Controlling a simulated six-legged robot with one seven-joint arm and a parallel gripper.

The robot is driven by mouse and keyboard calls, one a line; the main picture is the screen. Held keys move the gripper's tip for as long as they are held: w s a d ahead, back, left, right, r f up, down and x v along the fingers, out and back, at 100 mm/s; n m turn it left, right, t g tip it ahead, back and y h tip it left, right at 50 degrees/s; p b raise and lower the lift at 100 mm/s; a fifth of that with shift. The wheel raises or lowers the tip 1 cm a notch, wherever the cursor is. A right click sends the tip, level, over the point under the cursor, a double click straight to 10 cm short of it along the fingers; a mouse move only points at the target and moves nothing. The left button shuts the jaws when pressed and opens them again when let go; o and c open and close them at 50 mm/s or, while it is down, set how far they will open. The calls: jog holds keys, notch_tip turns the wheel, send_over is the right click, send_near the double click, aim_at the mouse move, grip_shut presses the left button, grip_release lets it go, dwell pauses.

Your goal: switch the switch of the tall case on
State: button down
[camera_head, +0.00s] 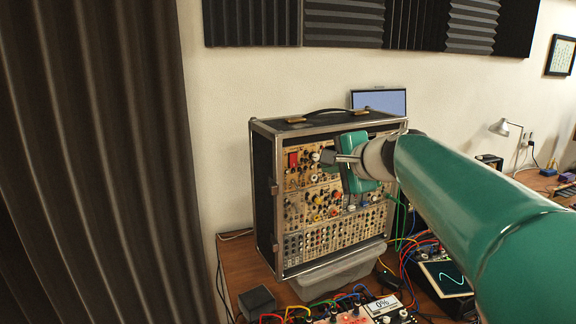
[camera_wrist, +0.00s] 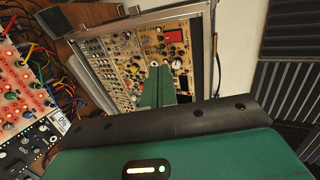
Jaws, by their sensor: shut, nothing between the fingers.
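My gripper (camera_head: 328,157) is shut and empty, in front of the panel's upper part, to the right of the red part. In the wrist view its green fingers (camera_wrist: 157,84) point at the panel and hide some of it. Contact cannot be made out.
A grey tray (camera_head: 335,270) lies below the case front. Patch gear with colored cables (camera_head: 355,310) and a small scope screen (camera_head: 445,277) crowd the front. A laptop screen (camera_head: 379,101) is behind the case. A dark curtain (camera_head: 95,160) hangs at the left.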

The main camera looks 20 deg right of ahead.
send_near(294, 160)
jog(key=w+f, duration=0.4)
jog(key=shift+w+a+f, duration=0.15)
jog(key=shift+w+a, duration=0.05)
jog(key=shift+w, duration=0.2)
jog(key=shift+w+a+f, duration=0.1)
jog(key=shift+w+a, duration=0.05)
jog(key=shift+w, duration=0.25)
jog(key=shift+w, duration=0.2)
jog(key=shift+a+r, duration=0.1)
jog(key=shift+r, duration=0.95)
jog(key=shift+f, duration=0.2)
